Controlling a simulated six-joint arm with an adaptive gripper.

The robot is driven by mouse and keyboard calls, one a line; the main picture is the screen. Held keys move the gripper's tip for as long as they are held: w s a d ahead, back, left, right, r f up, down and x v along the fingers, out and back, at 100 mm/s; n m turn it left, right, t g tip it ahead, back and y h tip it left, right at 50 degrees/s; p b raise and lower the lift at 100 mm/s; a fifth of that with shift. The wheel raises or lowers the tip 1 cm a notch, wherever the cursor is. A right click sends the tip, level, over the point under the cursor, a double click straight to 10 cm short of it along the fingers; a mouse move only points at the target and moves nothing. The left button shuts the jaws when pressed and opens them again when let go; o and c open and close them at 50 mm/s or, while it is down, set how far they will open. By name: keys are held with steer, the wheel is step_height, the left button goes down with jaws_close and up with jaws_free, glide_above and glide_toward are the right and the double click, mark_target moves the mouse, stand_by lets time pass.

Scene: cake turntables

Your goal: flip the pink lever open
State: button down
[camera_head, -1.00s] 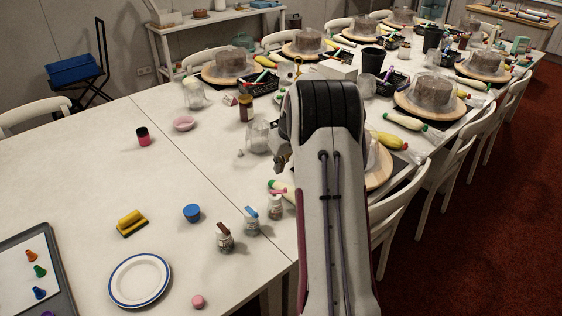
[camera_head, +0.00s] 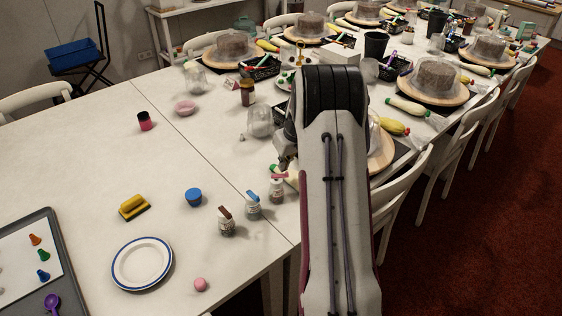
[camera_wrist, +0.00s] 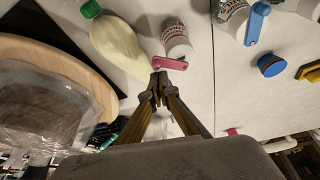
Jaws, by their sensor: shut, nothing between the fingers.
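The pink lever (camera_wrist: 172,64) is a flat bar on the top of a small white labelled bottle (camera_wrist: 177,40). The bottle (camera_head: 277,190) and its pink lever (camera_head: 279,176) also show in the head view, at the right end of a row of similar bottles. My gripper (camera_wrist: 156,84) is shut and empty. In the wrist view its tips lie just below the left end of the lever; I cannot tell whether they touch it. In the head view my gripper (camera_head: 285,163) is partly hidden by my arm, close to the bottle.
Bottles with a blue lever (camera_head: 253,197) and a brown lever (camera_head: 224,213) stand to the left. A pale squeeze bottle with a green cap (camera_wrist: 118,45) lies beside the pink-lever bottle. A cake under plastic (camera_wrist: 45,105) on a wooden turntable (camera_wrist: 103,90) is near.

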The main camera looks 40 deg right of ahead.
mark_target(284, 176)
steer(key=shift+s, duration=0.35)
steer(key=shift+s+a+m+h, duration=0.25)
steer(key=shift+m+h, duration=0.05)
steer(key=shift+m, duration=0.6)
stand_by(0.5)
steer(key=shift+s+a+m+g+h, duration=0.2)
steer(key=shift+s+a+m+h, duration=0.1)
steer(key=shift+m, duration=0.75)
steer(key=shift+s+a+m+g+h, duration=0.2)
steer(key=shift+s+m+h, duration=0.1)
steer(key=shift+m, duration=0.75)
steer(key=shift+s+a, duration=0.25)
steer(key=shift+a, duration=0.05)
steer(key=shift+w, duration=0.2)
